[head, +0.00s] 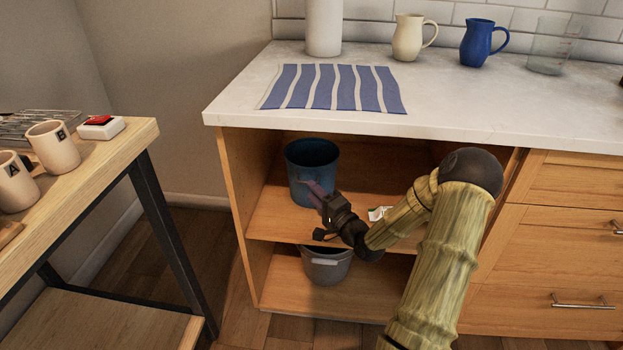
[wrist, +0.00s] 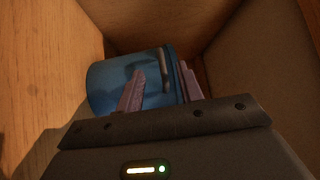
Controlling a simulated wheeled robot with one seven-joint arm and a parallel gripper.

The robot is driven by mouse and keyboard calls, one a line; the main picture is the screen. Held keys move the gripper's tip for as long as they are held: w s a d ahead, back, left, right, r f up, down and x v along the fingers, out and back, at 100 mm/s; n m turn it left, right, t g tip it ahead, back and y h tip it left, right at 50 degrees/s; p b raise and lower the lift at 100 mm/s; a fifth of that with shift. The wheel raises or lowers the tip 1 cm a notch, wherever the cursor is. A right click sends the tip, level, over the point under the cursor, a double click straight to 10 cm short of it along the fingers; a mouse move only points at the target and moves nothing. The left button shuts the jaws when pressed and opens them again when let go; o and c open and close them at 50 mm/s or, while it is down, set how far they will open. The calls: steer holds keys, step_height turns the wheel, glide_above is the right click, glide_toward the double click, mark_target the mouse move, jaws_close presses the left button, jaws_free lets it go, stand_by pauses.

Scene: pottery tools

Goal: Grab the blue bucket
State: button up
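The blue bucket (head: 308,160) stands upright on the upper shelf of the open cabinet, toward its left side. In the wrist view the blue bucket (wrist: 108,88) lies straight ahead, with a dark handle-like part on its side. My gripper (head: 314,190) is in front of the bucket's lower front. In the wrist view the two purple fingers of my gripper (wrist: 161,75) are spread apart, with the dark part showing between them. Whether the fingers touch the bucket cannot be told.
A grey bucket (head: 326,265) stands on the lower shelf. A small white object (head: 378,213) lies on the upper shelf right of my gripper. The counter (head: 440,105) above holds a striped cloth (head: 333,88) and jugs. A wooden table (head: 75,205) with mugs stands at left.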

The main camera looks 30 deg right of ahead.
steer(key=b+x, duration=0.2)
steer(key=x, duration=0.2)
steer(key=shift+w+d, duration=0.15)
steer(key=shift+w, duration=0.15)
steer(key=shift+w+r, duration=0.15)
steer(key=shift+w, duration=0.1)
